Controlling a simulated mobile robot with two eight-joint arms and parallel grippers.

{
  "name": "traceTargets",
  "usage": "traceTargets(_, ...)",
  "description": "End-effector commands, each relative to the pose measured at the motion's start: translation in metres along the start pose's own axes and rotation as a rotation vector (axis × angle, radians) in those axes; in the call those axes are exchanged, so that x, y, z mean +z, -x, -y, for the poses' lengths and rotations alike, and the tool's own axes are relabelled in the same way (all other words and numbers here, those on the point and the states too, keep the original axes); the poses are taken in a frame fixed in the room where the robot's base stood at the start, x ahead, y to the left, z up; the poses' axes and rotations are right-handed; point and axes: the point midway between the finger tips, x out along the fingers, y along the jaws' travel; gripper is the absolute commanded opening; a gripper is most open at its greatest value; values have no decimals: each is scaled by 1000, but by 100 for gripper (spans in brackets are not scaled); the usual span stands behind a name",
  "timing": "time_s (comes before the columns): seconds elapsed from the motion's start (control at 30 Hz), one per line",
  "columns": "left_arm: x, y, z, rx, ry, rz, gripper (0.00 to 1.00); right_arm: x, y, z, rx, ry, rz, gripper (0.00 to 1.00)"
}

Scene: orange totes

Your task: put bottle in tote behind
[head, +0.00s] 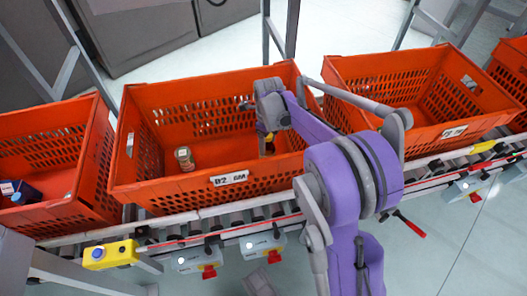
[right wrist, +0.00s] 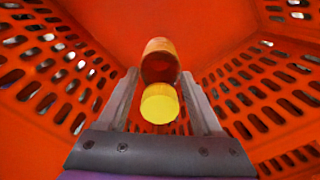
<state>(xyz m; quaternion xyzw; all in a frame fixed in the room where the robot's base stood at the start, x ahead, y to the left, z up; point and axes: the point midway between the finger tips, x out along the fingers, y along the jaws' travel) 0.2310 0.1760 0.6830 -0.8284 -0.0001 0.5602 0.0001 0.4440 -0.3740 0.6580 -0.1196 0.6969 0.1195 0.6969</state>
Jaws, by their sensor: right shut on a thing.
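My right gripper (head: 266,146) reaches down into the middle orange tote (head: 150,192). It is shut on a bottle, which shows between its fingers in the right wrist view. The bottle (right wrist: 159,62) has an orange-brown body and a yellow cap (right wrist: 160,104); the cap faces the wrist camera. In the head view, the gripper and arm hide most of the bottle. A small jar (head: 184,158) with a pale lid stands in the same tote, to the left of the gripper. My left gripper is not in view.
An orange tote (head: 85,195) holding a dark blue box (head: 22,193) stands at left. Another orange tote (head: 425,137) stands at right, with one more at the far right edge. The totes rest on a roller conveyor. Grey metal posts (head: 292,28) rise behind.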

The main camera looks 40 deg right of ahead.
Motion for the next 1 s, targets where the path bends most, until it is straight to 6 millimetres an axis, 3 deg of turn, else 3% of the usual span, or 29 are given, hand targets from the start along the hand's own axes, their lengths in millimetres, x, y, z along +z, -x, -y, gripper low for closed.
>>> traceTargets(0.3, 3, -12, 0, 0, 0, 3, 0, 0, -37, 0, 0, 1, 0, 0)
traceTargets(0.67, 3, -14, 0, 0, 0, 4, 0, 0, -40, 0, 0, 2, 0, 0)
traceTargets(0.7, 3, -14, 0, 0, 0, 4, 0, 0, -41, 0, 0, 2, 0, 69)
traceTargets(0.87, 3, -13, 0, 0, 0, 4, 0, 0, -40, 0, 0, 2, 0, 97)
traceTargets(1.0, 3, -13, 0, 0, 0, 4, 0, 0, -40, 0, 0, 2, 0, 97)
